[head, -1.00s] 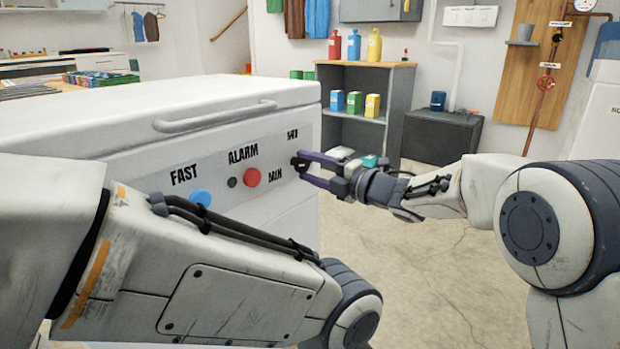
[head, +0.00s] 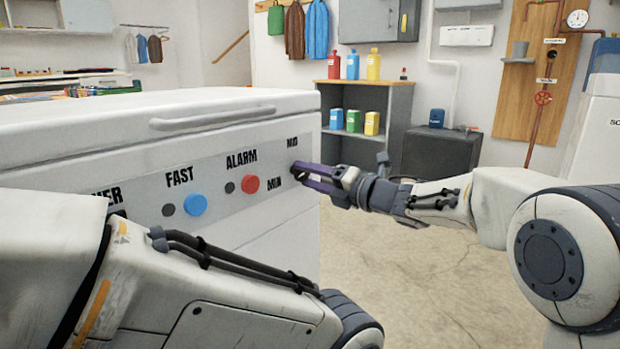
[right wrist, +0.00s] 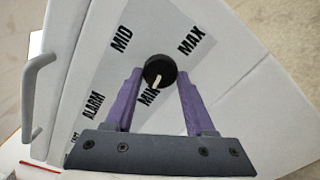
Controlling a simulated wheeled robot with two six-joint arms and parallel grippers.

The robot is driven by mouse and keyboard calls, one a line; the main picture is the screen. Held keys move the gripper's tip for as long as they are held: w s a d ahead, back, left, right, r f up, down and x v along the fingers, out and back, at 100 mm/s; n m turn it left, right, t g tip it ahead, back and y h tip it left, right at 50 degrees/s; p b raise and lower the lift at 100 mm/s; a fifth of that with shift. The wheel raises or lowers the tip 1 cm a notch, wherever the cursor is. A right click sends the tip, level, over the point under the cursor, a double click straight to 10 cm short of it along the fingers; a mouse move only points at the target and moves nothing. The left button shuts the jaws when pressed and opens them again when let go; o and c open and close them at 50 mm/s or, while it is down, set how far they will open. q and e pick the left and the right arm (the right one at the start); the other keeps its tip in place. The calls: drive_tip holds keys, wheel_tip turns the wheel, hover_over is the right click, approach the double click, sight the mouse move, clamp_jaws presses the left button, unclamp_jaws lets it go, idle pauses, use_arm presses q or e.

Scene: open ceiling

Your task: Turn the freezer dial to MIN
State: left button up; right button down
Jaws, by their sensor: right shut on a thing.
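The white freezer (head: 120,115) stands at the left with a grey control strip on its front. Its round black dial (right wrist: 158,71) shows in the right wrist view with labels MID, MAX and MIN around it. The dial's white pointer mark is turned toward MIN. My right gripper (head: 296,171) reaches in from the right to the dial. Its purple fingers (right wrist: 156,82) are shut on the dial, one on each side. In the head view the fingers largely hide the dial. My left arm crosses the lower left of the head view, and its gripper is out of view.
A blue button (head: 195,205) under FAST and a red button (head: 250,184) under ALARM sit left of the dial. The lid handle (head: 213,118) juts out above. A shelf with bottles (head: 373,65) stands behind. Floor right of the freezer is clear.

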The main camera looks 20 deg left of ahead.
drive_tip(key=shift+f, duration=0.1)
drive_tip(key=shift+c, duration=1.4)
unclamp_jaws()
drive_tip(key=p+v, duration=0.4)
drive_tip(key=v, duration=0.6)
drive_tip(key=shift+d, duration=0.25)
drive_tip(key=shift+s, duration=0.1)
